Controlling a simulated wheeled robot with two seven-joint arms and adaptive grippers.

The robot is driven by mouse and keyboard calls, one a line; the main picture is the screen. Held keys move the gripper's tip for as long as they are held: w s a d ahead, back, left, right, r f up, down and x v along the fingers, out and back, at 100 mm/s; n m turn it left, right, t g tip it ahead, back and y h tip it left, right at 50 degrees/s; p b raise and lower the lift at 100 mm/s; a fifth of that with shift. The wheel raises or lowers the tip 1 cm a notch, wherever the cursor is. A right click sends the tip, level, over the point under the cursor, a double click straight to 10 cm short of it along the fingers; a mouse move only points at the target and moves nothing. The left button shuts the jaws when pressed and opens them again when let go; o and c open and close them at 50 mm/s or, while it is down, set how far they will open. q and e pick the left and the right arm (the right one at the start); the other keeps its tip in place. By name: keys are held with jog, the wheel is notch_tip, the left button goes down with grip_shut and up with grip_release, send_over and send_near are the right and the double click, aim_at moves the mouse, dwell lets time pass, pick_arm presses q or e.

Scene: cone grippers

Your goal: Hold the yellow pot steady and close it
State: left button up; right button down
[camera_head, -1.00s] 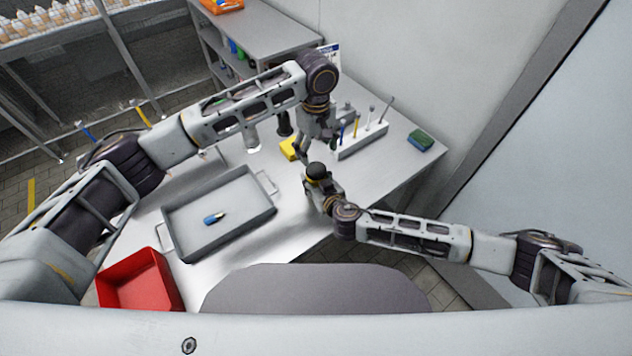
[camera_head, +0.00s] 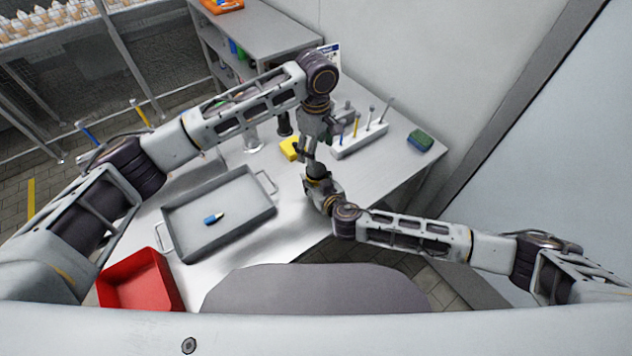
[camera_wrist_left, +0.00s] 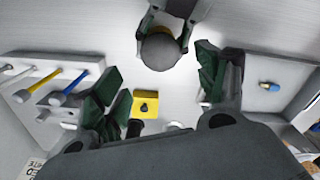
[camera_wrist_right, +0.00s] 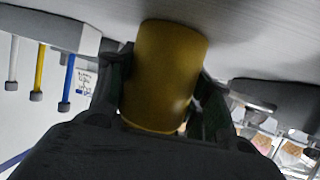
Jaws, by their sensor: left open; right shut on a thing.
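The yellow pot (camera_wrist_right: 165,75) stands between the fingers of my right gripper (camera_wrist_right: 163,90), which is shut on its sides in the right wrist view. In the head view, a dark round top (camera_head: 316,170) shows above my right gripper (camera_head: 318,186); the yellow side is hidden there. The left wrist view shows this round grey top (camera_wrist_left: 160,52) from above, with the right gripper's fingers on either side. My left gripper (camera_head: 305,156) is open just above and beside the top. Its spread fingers (camera_wrist_left: 160,80) hold nothing. I cannot tell how firmly the lid sits.
A yellow block (camera_head: 289,148) lies close behind the grippers. A white rack (camera_head: 360,140) with upright tools and a green sponge (camera_head: 421,139) stand to the right. A grey tray (camera_head: 265,212) and a red bin (camera_head: 112,290) are left. Bare table lies between tray and right gripper.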

aim_at(316, 169)
pick_arm(q)
jog(key=shift+f, duration=0.1)
dwell(0.4)
jog(key=shift+f, duration=3.9)
jog(key=c, duration=1.1)
jog(key=shift+o, duration=0.2)
jog(key=m, duration=0.6)
jog(key=shift+m, duration=0.4)
